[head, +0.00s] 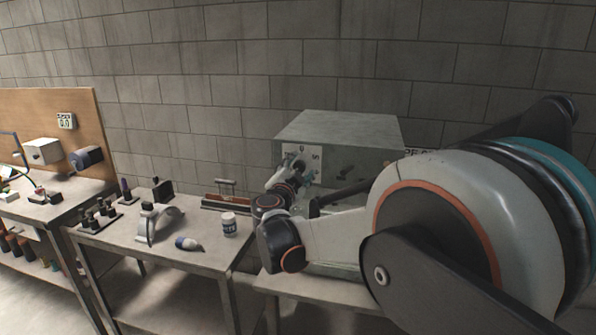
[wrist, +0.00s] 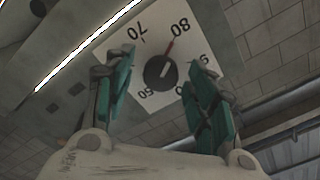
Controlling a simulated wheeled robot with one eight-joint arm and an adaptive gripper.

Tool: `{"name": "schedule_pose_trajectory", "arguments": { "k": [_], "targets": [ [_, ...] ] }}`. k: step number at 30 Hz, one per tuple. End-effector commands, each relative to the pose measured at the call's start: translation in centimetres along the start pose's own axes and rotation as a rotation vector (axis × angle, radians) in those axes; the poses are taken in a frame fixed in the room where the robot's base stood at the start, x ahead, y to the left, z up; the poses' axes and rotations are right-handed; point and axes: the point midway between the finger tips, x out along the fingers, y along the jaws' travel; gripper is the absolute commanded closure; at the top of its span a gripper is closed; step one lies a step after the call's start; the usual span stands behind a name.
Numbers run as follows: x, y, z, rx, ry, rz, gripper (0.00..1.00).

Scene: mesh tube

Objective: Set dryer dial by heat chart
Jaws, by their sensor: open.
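The dryer (head: 345,130) is a grey metal box on the right-hand bench. Its white dial plate (head: 316,152) faces me, mostly behind my gripper. In the wrist view the black round dial (wrist: 160,72) sits on this plate, with a red line running from it toward the 80 mark. A 70 mark also shows; other numbers are partly cut off or hidden. My gripper (wrist: 160,68) is open, with one teal finger on each side of the dial and nothing between them but the view of it. I cannot tell whether the fingers touch it. A partly hidden lettered sign (head: 420,152) shows behind my arm; it is unreadable.
The middle bench (head: 185,255) holds a white jar (head: 229,224), a blue-and-white bottle (head: 188,243), a curved stand (head: 158,220) and several dark small tools. A board with a small display (head: 66,121) stands at far left. A block wall closes the back.

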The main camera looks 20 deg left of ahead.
Motion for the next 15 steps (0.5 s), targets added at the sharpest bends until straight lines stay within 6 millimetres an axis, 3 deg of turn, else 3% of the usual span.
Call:
{"name": "schedule_pose_trajectory", "arguments": {
  "k": [5, 15],
  "targets": [
    [-1.7, -0.1, 0.0, 0.000, -0.001, -0.001, 0.49],
    [-8.5, -0.1, 0.1, 0.000, -0.002, -0.002, 0.49]
  ]
}}
